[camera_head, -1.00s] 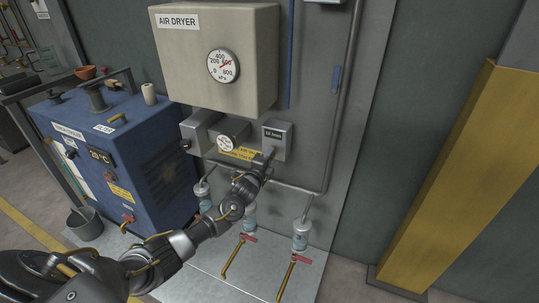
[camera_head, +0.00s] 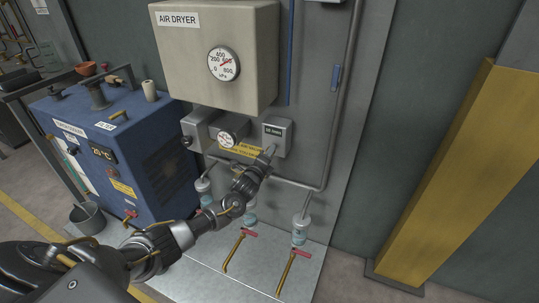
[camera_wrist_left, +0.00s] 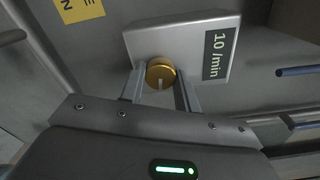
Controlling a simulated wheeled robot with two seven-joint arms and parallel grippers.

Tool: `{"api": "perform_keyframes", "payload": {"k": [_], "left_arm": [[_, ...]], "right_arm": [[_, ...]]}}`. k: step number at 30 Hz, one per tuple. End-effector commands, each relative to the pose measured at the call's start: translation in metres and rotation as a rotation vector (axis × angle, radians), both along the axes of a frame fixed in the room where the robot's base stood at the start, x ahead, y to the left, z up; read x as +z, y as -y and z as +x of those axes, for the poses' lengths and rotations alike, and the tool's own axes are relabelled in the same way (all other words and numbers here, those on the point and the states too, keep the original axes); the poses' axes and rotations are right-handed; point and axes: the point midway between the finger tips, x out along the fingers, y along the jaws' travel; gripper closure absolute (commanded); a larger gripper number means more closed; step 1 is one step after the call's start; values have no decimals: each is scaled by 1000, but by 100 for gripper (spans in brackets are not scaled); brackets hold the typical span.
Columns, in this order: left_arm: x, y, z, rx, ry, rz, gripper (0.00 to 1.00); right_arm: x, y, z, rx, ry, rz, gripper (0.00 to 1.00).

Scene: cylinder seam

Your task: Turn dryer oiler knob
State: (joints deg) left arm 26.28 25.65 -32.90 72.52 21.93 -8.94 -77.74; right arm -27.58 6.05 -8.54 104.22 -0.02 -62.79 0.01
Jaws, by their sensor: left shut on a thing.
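The oiler knob (camera_wrist_left: 160,75) is a round brass knob with a pale mark on its face, seen in the left wrist view. It sits on a grey box with a dark label (camera_wrist_left: 220,47) reading "10 /min". The same box (camera_head: 277,134) shows in the head view under the air dryer, at the right end of a row of units. My left gripper (camera_wrist_left: 159,92) has one finger on each side of the knob and is shut on it. In the head view the left gripper (camera_head: 266,160) reaches the box from below and hides the knob. The right gripper is not in view.
The beige air dryer cabinet (camera_head: 215,50) with a gauge (camera_head: 223,64) hangs above. A smaller gauge (camera_head: 227,141) is left of the box. A blue machine (camera_head: 120,140) stands at left. Pipes with red-handled valves (camera_head: 299,252) are below. A yellow post (camera_head: 440,170) is at right.

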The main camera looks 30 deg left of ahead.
Motion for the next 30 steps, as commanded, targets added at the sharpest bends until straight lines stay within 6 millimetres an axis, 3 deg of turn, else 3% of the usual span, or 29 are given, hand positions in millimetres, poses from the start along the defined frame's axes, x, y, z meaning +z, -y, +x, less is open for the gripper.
{"api": "perform_keyframes", "payload": {"k": [3, 4, 9, 20, 23, 30], "left_arm": [[-1, 1, 0, -1, -1, -1, 91], [-1, 1, 0, -1, -1, -1, 67], [0, 0, 0, -1, -1, -1, 46], [0, 0, -7, 0, 0, -2, 46], [0, 1, -21, -2, -1, -2, 46], [0, 4, -69, -1, -2, -2, 46]], "right_arm": [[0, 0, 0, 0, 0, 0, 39], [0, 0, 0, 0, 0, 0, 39], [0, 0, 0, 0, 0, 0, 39], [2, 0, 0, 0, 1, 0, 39], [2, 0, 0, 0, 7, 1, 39], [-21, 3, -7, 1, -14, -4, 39]]}}
